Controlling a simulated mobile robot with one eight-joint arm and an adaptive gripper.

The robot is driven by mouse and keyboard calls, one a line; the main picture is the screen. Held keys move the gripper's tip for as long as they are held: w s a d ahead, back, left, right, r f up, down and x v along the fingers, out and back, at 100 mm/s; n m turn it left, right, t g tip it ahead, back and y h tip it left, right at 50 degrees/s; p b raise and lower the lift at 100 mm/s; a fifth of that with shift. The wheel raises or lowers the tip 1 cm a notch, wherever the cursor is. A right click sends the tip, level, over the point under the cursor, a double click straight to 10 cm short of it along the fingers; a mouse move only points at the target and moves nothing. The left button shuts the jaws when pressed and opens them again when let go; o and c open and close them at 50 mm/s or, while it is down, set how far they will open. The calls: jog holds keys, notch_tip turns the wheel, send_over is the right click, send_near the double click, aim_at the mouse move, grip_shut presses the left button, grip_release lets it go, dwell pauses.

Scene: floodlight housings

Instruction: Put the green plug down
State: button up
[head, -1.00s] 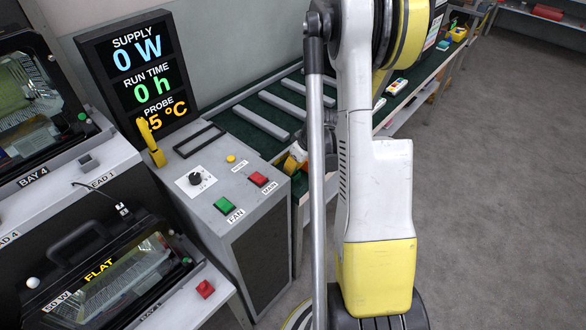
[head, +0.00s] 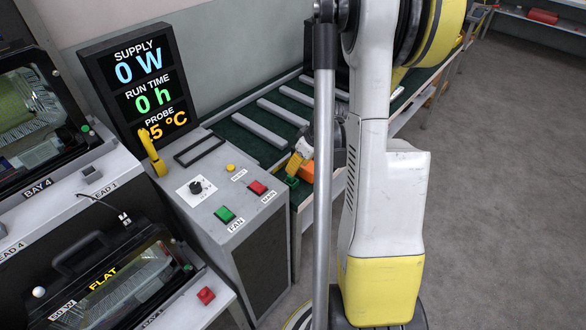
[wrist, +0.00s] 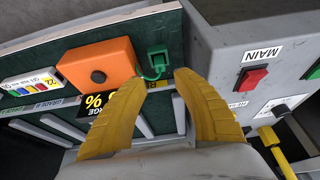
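The green plug (wrist: 157,58) rests on the dark green bench top in the wrist view, with a short green cord looping toward an orange box (wrist: 100,65). It also shows in the head view (head: 292,181), beside the orange box (head: 307,171). My gripper (wrist: 160,80) has its two yellow fingers spread, with a clear gap between the tips. The plug lies just beyond the tips, in line with the gap, and no finger visibly grips it. In the head view my gripper (head: 294,162) is partly hidden by my arm.
A grey control box (head: 240,190) with green and red buttons and a knob stands beside the bench. A white coloured-block unit (wrist: 33,82) lies left of the orange box. Grey bars (head: 265,130) cross the bench. A display (head: 140,85) stands behind the control box.

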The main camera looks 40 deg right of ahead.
jog(key=a+r+p, duration=0.1)
jog(key=a+r, duration=1.3)
jog(key=r, duration=0.1)
jog(key=s+a+r+t, duration=0.1)
jog(key=s+a+r, duration=0.2)
jog(key=a, duration=0.4)
jog(key=s+a+r+t, duration=0.1)
jog(key=s+a+r, duration=0.2)
jog(key=s+a, duration=0.3)
jog(key=a, duration=0.2)
jog(key=shift+a+r+m+t, duration=0.25)
jog(key=shift+a+m+t, duration=0.05)
jog(key=shift+m, duration=0.1)
